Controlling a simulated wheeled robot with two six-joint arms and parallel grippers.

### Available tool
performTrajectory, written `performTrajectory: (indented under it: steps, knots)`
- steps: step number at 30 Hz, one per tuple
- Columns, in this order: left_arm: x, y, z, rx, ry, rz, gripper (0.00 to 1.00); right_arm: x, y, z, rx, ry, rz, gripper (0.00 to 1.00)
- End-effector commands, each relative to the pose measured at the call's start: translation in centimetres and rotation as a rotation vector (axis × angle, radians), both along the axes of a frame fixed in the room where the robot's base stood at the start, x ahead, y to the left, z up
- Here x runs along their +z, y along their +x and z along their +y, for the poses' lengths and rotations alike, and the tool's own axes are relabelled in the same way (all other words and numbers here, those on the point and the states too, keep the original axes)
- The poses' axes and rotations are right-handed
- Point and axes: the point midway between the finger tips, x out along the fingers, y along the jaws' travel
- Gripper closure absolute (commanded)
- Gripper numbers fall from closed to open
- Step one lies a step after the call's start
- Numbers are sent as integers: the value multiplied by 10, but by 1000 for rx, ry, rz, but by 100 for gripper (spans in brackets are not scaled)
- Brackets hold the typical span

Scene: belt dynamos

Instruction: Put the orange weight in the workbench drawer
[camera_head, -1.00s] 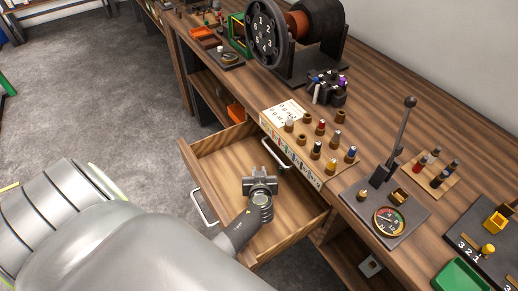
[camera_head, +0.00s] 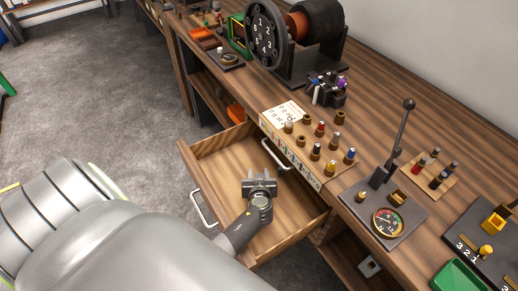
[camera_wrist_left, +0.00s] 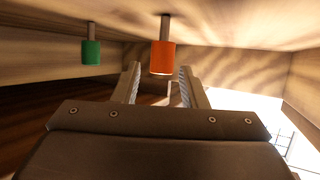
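The orange weight (camera_wrist_left: 163,58) is a short cylinder with a grey stem. It shows in the left wrist view just beyond and between the fingertips. A green weight (camera_wrist_left: 91,52) of the same kind is to its left. I cannot make out either weight in the head view. My left gripper (camera_head: 259,182) is over the open workbench drawer (camera_head: 222,164), fingers apart, with a gap showing between them and the orange weight. In the left wrist view wooden surfaces surround the weights. My right gripper is not in view.
The benchtop holds a board of coloured pegs (camera_head: 303,146), a lever-and-gauge plate (camera_head: 365,213) and a large dial machine (camera_head: 265,35). The drawer's front handle (camera_head: 202,209) faces left. Another handle (camera_head: 275,155) is on the bench front.

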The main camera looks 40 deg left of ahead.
Motion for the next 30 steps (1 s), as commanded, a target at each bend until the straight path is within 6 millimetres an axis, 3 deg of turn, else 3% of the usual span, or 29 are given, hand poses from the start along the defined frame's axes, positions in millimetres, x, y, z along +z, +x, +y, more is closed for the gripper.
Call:
performTrajectory:
  steps: [1, 3, 15, 30]
  knots:
    - [10, 1, 0, -1, 1, -2, 61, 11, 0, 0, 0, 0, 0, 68]
    - [9, -9, -8, 0, -2, -6, 61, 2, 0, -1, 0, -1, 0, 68]
    - [33, -45, -37, -1, 1, -11, 61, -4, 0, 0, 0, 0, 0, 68]
    - [39, -51, -41, -2, 4, -12, 61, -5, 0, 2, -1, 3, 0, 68]
